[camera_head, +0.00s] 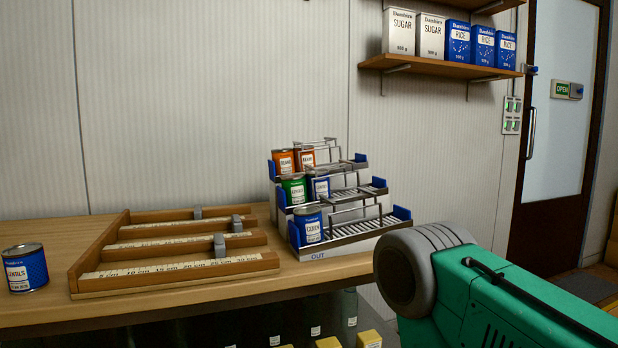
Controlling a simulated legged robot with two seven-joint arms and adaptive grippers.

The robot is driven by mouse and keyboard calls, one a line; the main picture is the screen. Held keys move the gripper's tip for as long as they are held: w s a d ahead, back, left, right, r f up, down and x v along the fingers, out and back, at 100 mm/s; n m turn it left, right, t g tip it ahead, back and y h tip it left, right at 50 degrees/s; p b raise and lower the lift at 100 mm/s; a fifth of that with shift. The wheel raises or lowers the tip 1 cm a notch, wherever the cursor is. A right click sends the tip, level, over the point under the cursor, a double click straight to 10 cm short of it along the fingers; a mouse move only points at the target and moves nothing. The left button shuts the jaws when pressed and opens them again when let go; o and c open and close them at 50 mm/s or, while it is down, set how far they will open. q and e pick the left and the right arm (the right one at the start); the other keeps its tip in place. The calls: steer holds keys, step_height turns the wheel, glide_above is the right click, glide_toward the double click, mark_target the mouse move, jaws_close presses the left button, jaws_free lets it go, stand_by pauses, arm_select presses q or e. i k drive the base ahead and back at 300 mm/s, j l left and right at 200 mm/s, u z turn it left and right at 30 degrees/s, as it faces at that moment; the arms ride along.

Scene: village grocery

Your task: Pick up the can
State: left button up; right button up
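A blue can (27,273) with a white label stands upright by itself on the wooden counter, at the far left. More cans stand in a stepped metal rack: a blue can (308,229) on the lowest step, a green can (294,190) and a blue can (320,187) on the middle step. Two orange cans stand on the top step, one of them at the left (283,162). Neither of my grippers shows in the head view. My green and grey arm part fills the lower right and hides what lies behind it.
A wooden divided tray (178,284) with number scales and grey sliders lies between the lone can and the rack (345,246). The counter (220,305) has a free front strip. A wall shelf (440,68) holds sugar and rice packs. A door (562,130) stands at right.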

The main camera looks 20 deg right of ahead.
mark_target(25, 265)
steer(key=j+u, duration=0.2)
steer(key=u, duration=0.15)
steer(key=i+j+u, duration=0.1)
steer(key=u, duration=0.2)
steer(key=j+u, duration=0.35)
steer(key=i+l, duration=0.05)
steer(key=l, duration=0.05)
